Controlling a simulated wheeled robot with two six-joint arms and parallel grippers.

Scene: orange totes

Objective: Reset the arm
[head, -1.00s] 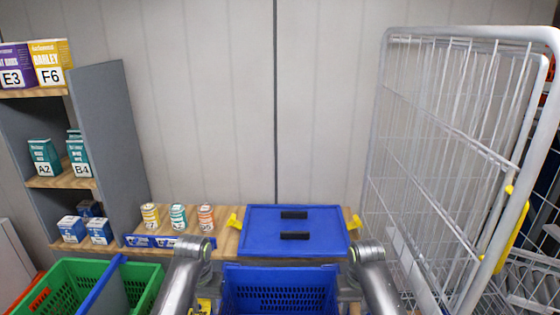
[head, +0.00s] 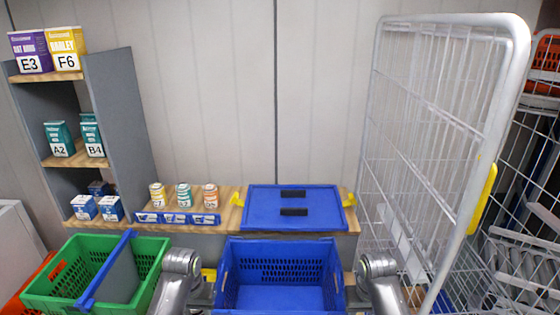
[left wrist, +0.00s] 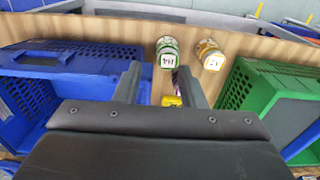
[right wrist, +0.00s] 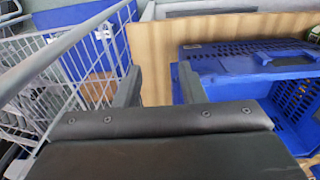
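My two arms rise from the bottom edge of the head view, one on each side of the blue tote (head: 280,265); their grippers are out of that view. In the left wrist view my left gripper (left wrist: 160,85) has its fingers apart with nothing held between them.
A green tote (head: 145,262) with a blue bar stands at left. A shelf (head: 115,130) holds boxes. Several cans stand behind a blue strip (head: 178,218) on the wooden counter, beside a blue lid (head: 294,208). A wire cage (head: 440,140) stands at right.

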